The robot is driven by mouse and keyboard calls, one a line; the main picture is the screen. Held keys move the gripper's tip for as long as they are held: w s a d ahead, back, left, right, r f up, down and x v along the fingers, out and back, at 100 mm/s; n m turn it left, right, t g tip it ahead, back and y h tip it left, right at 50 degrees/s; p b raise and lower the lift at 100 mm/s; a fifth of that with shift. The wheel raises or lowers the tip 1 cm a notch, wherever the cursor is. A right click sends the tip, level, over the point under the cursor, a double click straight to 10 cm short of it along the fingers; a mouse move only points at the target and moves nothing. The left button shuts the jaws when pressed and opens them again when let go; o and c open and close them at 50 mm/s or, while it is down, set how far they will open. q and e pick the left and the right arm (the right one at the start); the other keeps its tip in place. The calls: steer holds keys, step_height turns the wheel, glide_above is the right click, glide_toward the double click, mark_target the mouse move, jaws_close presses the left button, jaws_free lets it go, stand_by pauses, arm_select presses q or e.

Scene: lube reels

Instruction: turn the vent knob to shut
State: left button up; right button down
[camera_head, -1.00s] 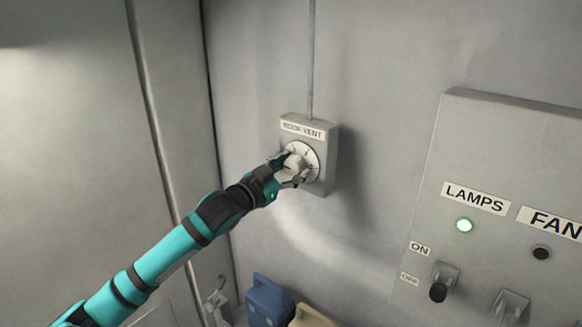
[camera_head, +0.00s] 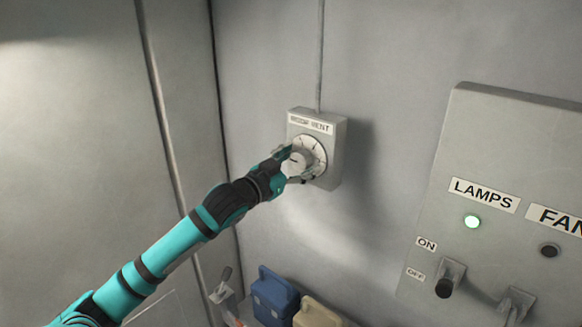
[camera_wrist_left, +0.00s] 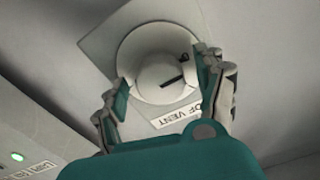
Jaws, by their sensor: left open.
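The vent knob (camera_head: 299,160) is a pale round knob on a white dial (camera_head: 319,149), on a grey wall box (camera_head: 333,165) labelled ROOF VENT. In the left wrist view the knob (camera_wrist_left: 165,80) has a dark pointer line, and a small dark mark sits on the dial near its end. My left gripper (camera_head: 292,164) is at the knob. In the left wrist view its open fingers (camera_wrist_left: 163,78) stand on either side of the knob; whether they touch it I cannot tell. The far side of the dial is partly hidden. My right gripper is not in view.
A blue jug (camera_head: 273,297) and a beige jug (camera_head: 316,314) stand below the box. The wall between box and panel is clear.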

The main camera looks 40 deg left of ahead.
arm_select(q)
steer(key=s, duration=1.2)
steer(key=shift+a, duration=0.45)
